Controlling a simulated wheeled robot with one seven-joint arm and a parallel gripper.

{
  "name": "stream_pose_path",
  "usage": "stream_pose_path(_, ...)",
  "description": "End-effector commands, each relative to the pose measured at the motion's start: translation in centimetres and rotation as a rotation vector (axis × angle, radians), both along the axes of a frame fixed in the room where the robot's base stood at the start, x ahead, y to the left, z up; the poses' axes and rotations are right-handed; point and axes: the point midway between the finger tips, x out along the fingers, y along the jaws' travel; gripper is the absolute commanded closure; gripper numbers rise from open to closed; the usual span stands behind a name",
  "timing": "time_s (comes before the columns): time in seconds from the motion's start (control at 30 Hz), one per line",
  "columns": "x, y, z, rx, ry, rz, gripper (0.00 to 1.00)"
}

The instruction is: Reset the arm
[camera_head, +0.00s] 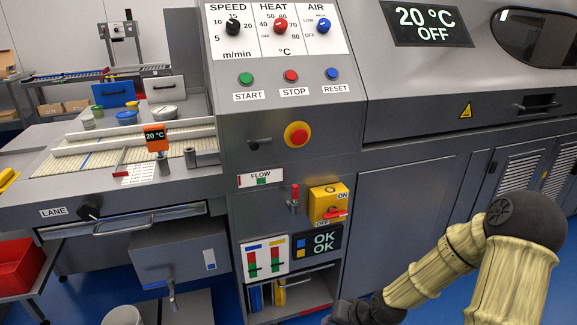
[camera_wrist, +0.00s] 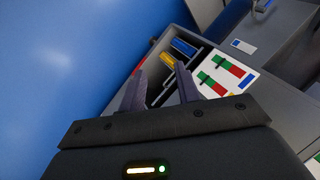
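My arm (camera_head: 440,265) comes in from the lower right in the head view, with pale ribbed sleeves and a dark elbow. Its dark wrist end is low, in front of the machine's lower cabinet, and the fingers are cut off by the bottom edge. In the wrist view my gripper (camera_wrist: 160,70) shows two dark fingers spread apart with nothing between them. Beyond the fingertips is the open lower shelf (camera_head: 290,294) of the machine, with blue and yellow items in it. I cannot tell the exact gap to the shelf.
The grey machine (camera_head: 400,195) fills the middle and right. A yellow ON/OFF switch box (camera_head: 323,205) and small red-handled valve (camera_head: 293,197) stick out above my wrist. The lane table (camera_head: 60,190) with tubs stands left. Blue floor (camera_wrist: 60,70) is clear on the wrist view's left.

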Motion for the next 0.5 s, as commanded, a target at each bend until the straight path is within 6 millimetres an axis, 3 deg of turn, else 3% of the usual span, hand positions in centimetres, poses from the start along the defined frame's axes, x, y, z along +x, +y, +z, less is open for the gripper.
stream_pose_path(0.27, -3.3, -2.2, 3.6, -0.281, 0.07, 0.12, 0.67)
stream_pose_path(0.5, -6.0, -3.2, 8.5, -0.433, 0.092, 0.157, 0.67)
